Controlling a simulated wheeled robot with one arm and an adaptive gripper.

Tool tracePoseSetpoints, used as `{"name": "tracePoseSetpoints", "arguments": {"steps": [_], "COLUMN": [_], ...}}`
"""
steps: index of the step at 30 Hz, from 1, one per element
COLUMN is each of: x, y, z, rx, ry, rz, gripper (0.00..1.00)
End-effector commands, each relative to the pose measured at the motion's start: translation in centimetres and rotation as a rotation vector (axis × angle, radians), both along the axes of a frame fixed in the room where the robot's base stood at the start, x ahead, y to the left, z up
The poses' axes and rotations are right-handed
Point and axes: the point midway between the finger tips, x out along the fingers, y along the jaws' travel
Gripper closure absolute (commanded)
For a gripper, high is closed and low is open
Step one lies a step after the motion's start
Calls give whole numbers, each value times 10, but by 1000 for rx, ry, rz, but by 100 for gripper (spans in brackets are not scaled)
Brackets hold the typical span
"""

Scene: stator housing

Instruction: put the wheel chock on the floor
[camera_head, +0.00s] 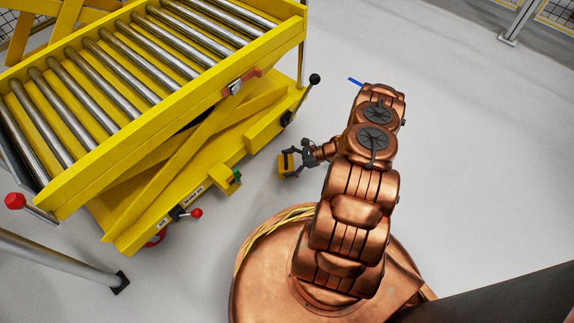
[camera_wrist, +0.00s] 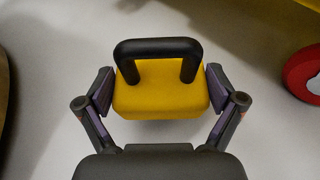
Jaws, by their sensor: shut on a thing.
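The wheel chock (camera_wrist: 160,97) is a yellow block with a black loop handle on top. In the wrist view my gripper (camera_wrist: 160,92) has a finger pressed against each side of it. In the head view the chock (camera_head: 285,165) is a small yellow shape at the tip of my gripper (camera_head: 292,160), to the left of my arm. Pale floor shows around the chock in both views. I cannot tell whether its underside touches the floor or hangs above it.
A yellow roller lift cart (camera_head: 155,75) with levers stands at the left. Its red wheel (camera_wrist: 303,74) shows at the right of the wrist view. A grey post (camera_head: 60,262) is at the lower left. Grey floor (camera_head: 470,150) to the right of my arm is clear.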

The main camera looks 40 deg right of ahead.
Motion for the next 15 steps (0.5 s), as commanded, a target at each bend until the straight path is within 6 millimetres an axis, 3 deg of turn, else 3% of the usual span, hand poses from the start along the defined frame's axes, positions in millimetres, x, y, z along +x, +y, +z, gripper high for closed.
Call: {"name": "tracePoseSetpoints", "arguments": {"steps": [3, 12, 15], "x": [12, 23, 22], "y": [-13, -22, -22], "z": [-4, -4, -21], "rx": [-4, 1, 1], "ry": [-3, -3, -2], "rz": [-3, 0, -4], "gripper": [52, 52, 52]}}
